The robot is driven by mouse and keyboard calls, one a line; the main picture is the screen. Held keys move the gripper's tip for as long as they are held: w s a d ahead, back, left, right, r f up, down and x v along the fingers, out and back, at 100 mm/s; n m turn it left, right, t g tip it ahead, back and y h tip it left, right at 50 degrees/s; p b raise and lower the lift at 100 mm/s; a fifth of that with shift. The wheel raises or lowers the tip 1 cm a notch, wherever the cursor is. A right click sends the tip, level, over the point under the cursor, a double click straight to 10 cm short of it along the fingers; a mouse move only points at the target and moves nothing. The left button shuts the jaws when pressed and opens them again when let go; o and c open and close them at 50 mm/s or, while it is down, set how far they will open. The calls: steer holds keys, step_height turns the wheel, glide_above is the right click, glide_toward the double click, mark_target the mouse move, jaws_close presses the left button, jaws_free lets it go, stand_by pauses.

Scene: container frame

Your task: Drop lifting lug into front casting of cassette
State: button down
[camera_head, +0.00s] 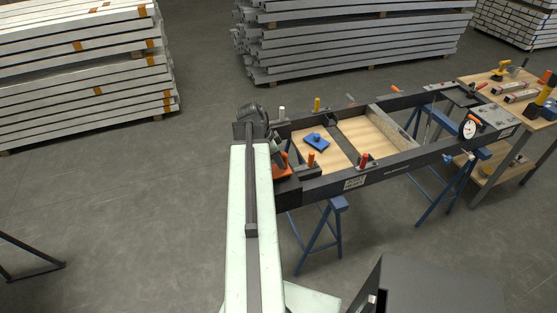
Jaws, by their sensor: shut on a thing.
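The cassette (399,163) is a long dark frame with pale wooden panels, resting on blue trestles. Its near left end, where a dark corner block (288,188) shows, lies right beside the end of my arm. My gripper (277,158) is partly hidden behind my pale arm and dark wrist, at this left end of the cassette. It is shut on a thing. An orange piece, seemingly the lifting lug (283,171), shows just at the gripper, over or against the corner; I cannot tell whether it touches the casting. The casting's opening is hidden.
A blue part (317,141) lies on the left wooden panel. Red, orange and yellow clamps stand along the frame. A workbench (482,77) with tools is at the right. Stacked beams (350,40) stand behind. A dark box (430,290) is at the bottom right. The left floor is mostly clear.

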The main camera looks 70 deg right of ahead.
steer(key=shift+f+b, duration=1.4)
steer(key=shift+f, duration=0.05)
stand_by(0.8)
stand_by(0.3)
